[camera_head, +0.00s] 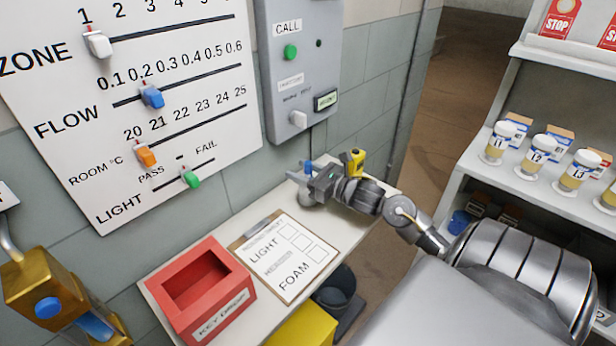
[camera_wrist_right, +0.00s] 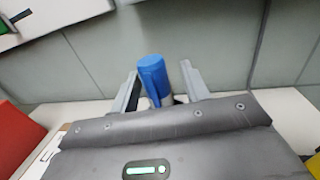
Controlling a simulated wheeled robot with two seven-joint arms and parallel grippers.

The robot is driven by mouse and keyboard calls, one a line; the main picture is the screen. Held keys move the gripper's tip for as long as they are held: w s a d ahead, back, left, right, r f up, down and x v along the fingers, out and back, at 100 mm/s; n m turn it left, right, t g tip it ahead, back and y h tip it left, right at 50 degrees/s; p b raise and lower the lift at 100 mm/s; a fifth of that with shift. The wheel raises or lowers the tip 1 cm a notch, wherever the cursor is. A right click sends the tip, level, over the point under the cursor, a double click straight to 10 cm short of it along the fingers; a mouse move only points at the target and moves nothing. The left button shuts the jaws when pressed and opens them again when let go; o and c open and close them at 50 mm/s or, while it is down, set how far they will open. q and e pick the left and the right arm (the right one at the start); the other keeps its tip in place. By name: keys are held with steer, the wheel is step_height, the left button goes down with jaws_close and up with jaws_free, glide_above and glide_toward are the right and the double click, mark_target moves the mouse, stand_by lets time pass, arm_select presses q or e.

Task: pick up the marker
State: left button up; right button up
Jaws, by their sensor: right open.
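The marker shows as an upright blue cylinder (camera_wrist_right: 152,72) with a clip in the right wrist view. Its blue top also shows small in the head view (camera_head: 308,168), at the far end of the shelf by the wall. My right gripper (camera_head: 306,180) is open, with its fingers (camera_wrist_right: 162,90) on either side of the marker. A small gap shows on the right; I cannot tell whether the left finger touches it. The marker's lower part is hidden behind my gripper body. My left gripper is not in view.
On the same white shelf (camera_head: 225,225) are a clipboard (camera_head: 285,257), a red key drop box (camera_head: 200,290) and a yellow object (camera_head: 353,161) close behind my right wrist. A grey call panel (camera_head: 300,65) hangs above. A white rack (camera_head: 470,160) with labelled jars stands right.

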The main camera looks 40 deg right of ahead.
jaws_close()
steer(key=shift+s+r, duration=0.15)
steer(key=shift+r, duration=0.05)
steer(key=r, duration=0.2)
steer(key=r+b, duration=0.1)
steer(key=r, duration=0.3)
steer(key=shift+s+r, duration=0.2)
steer(key=shift+s, duration=0.15)
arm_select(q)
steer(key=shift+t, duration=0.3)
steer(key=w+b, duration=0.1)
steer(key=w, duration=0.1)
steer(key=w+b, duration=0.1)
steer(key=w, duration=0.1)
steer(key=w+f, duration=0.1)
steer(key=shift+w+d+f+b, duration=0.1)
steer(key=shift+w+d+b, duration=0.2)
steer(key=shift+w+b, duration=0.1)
arm_select(e)
steer(key=a+v, duration=0.3)
steer(key=v, duration=1.5)
steer(key=shift+s, duration=0.75)
